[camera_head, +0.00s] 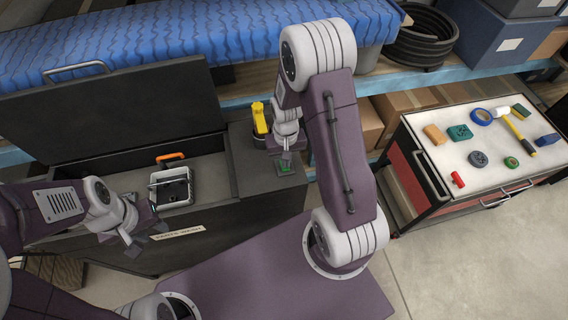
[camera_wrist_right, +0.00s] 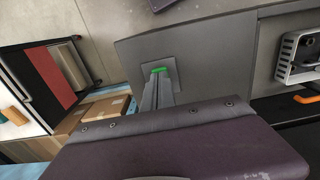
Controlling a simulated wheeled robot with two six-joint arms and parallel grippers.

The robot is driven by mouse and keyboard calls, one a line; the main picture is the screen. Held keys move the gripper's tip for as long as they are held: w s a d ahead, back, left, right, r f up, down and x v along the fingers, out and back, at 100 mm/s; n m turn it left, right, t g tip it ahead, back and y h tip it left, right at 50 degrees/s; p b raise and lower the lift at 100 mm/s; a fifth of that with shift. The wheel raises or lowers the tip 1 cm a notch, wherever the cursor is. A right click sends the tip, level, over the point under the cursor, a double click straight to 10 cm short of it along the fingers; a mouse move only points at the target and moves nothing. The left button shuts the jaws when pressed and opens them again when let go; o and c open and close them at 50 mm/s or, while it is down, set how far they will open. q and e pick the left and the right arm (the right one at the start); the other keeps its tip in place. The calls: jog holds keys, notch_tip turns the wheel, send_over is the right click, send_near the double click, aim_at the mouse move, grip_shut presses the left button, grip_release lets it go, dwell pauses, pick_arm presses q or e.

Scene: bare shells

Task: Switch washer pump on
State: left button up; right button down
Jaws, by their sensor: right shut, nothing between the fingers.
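The parts washer (camera_head: 222,211) is a dark box with its lid (camera_head: 110,108) raised and a label on its front. On the flat top at its right end is a square plate with a small green switch (camera_head: 285,169), which also shows in the right wrist view (camera_wrist_right: 159,70). My right gripper (camera_head: 286,158) is shut and empty, its fingertips (camera_wrist_right: 158,80) at the green switch. The fingers cover part of the switch, and I cannot tell whether they touch it. My left gripper (camera_head: 146,236) is open and empty in front of the washer's left front.
A grey tray-like part (camera_head: 174,187) and an orange handle (camera_head: 170,157) are in the washer's basin. A yellow object (camera_head: 259,118) stands behind the switch. A tool cart (camera_head: 450,150) with small items is at the right. Shelves with boxes run behind.

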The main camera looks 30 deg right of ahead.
jog(key=shift+f+b, duration=0.6)
jog(key=shift+f, duration=0.2)
jog(key=shift+r, duration=0.1)
notch_tip(320, 180, up, 7)
jog(key=p, duration=0.6)
jog(key=shift+p, duration=0.35)
